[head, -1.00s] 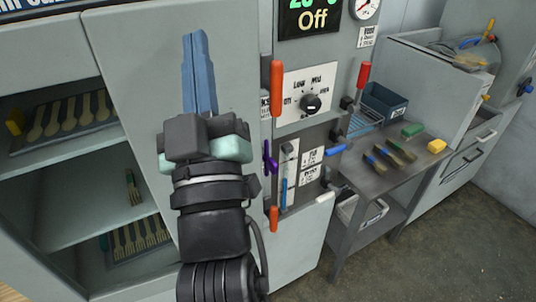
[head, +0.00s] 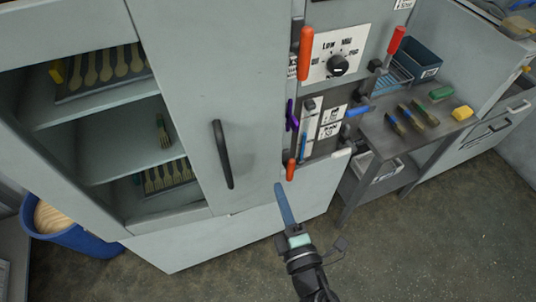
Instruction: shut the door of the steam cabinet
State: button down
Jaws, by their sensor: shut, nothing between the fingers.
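The steam cabinet (head: 63,25) stands at the left with its left part open, so its shelves show inside. A flat grey door panel (head: 205,75) with a black vertical handle (head: 222,155) covers the part to the right of the opening. I cannot tell from this view whether the panel slides or swings. My gripper (head: 279,187) has its long blue fingers together, with nothing between them. It is low, to the right of the handle and below it in the picture, apart from the handle. The fingertips appear in front of the cabinet's lower right part.
A control panel (head: 335,60) with red-handled levers (head: 305,52) is right of the door. A side table (head: 385,135) holds brushes and a blue bin (head: 416,60). A blue tub (head: 70,232) stands at lower left. Floor in front is clear.

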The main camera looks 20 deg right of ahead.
aim_at(265, 149)
jog(key=w, duration=0.3)
jog(key=w+p, duration=0.1)
jog(key=w, duration=0.6)
jog(key=shift+d, duration=0.4)
